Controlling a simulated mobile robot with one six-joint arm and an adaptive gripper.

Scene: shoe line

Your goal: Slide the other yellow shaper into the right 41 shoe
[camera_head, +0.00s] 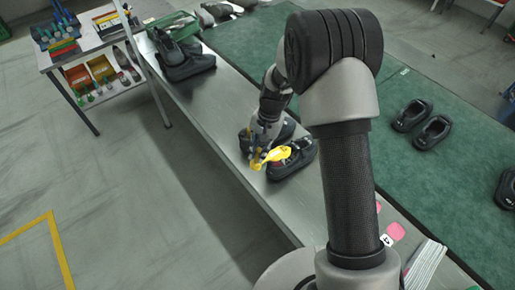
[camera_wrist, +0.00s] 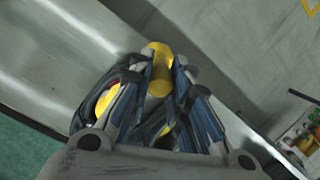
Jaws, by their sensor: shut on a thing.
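My gripper (camera_head: 259,153) is shut on a yellow shaper (camera_head: 275,154), which it holds over the near end of a pair of dark shoes on the metal bench. In the wrist view the yellow shaper (camera_wrist: 159,70) shows between my gripper's fingers (camera_wrist: 158,85). The nearer dark shoe (camera_head: 292,160) lies under and beside the held shaper. The other dark shoe (camera_head: 285,131) stands just behind it, partly hidden by my gripper. More yellow (camera_wrist: 104,103) shows in a shoe at the left of the wrist view. I cannot read any size marks or tell whether the held shaper touches the shoe.
The metal bench (camera_head: 215,95) runs diagonally, with more dark shoes (camera_head: 188,62) at its far end. A rack (camera_head: 85,45) with bottles and boxes stands at the left. Dark shoes (camera_head: 432,131) lie on the green mat (camera_head: 455,165) at the right. Pink pieces (camera_head: 396,230) lie near my base.

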